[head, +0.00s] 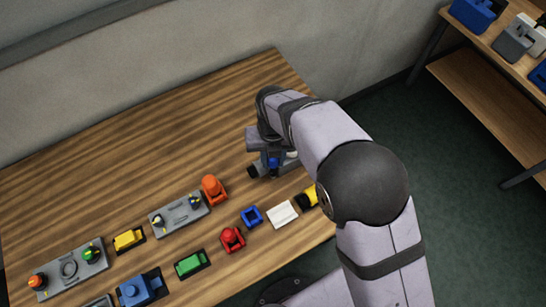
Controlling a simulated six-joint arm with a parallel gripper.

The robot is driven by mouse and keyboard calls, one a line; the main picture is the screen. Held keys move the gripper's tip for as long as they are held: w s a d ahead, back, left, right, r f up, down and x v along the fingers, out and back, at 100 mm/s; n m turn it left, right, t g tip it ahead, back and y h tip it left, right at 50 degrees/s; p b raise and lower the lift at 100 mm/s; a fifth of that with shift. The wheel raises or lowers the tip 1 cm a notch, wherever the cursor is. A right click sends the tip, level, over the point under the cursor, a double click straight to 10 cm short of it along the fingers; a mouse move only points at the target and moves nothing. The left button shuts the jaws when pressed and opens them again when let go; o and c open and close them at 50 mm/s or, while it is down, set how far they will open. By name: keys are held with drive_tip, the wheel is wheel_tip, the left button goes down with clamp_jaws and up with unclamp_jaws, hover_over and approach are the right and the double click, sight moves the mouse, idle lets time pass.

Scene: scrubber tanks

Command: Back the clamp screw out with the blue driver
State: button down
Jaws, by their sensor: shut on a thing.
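My gripper (266,151) is at the right part of the wooden table, pointing down. It is shut on a blue thing (273,163), which looks like the blue driver; only a small part shows between the jaws. A grey block with a dark end (257,171) lies directly below the gripper, and the blue thing is over or against it. I cannot tell whether they touch. The clamp screw cannot be made out; the gripper and arm hide that spot.
An orange holder (213,190) and a grey plate with small knobs (178,216) stand left of the gripper. A blue square frame (252,216), red piece (232,239), white pad (282,213) and yellow piece (308,198) lie in front. The table's back left is clear.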

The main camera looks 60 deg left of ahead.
drive_tip(key=shift+r, duration=0.2)
drive_tip(key=shift+r+p, duration=0.65)
drive_tip(key=shift+r, duration=0.15)
drive_tip(key=m, duration=0.4)
drive_tip(key=shift+m, duration=0.3)
drive_tip(key=m, duration=0.5)
drive_tip(key=shift+m, duration=0.3)
